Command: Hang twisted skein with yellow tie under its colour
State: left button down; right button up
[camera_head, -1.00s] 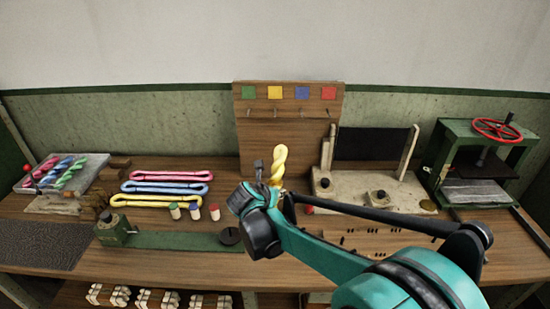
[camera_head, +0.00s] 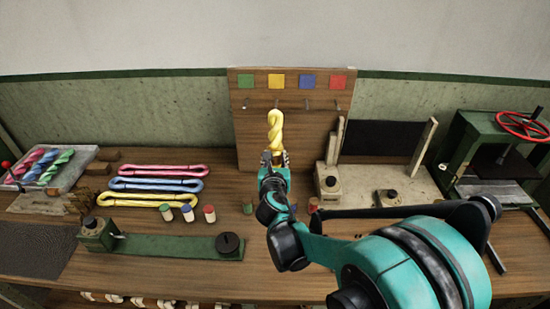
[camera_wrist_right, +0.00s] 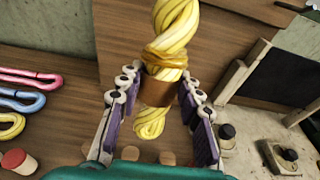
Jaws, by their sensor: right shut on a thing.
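The twisted yellow skein (camera_head: 275,132) stands upright in my right gripper (camera_head: 273,160), in front of the wooden peg board (camera_head: 250,140). In the right wrist view the skein (camera_wrist_right: 174,40) has a brown band around it, and my right gripper (camera_wrist_right: 160,100) has one finger on each side of that band. The board has green, yellow (camera_head: 276,81), blue and red squares in a row, with a peg under each. The skein's top is just below the yellow square in the head view; the peg there (camera_head: 276,103) is close to it. My left gripper is not in view.
Pink, blue and yellow loose skeins (camera_head: 155,184) lie left of the board. Small capped pots (camera_head: 187,212) stand before them. A tray with twisted skeins (camera_head: 75,165) is far left. A wooden stand with a black panel (camera_head: 380,142) and a green press (camera_head: 490,150) stand right.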

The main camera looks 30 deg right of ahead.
jog(key=b+x, duration=0.2)
jog(key=x, duration=0.9)
jog(key=shift+r+b, duration=0.25)
jog(key=shift+b, duration=0.05)
dwell(0.8)
jog(key=shift+w+d, duration=0.15)
dwell(0.4)
jog(key=o, duration=1.3)
jog(key=shift+o, duration=0.2)
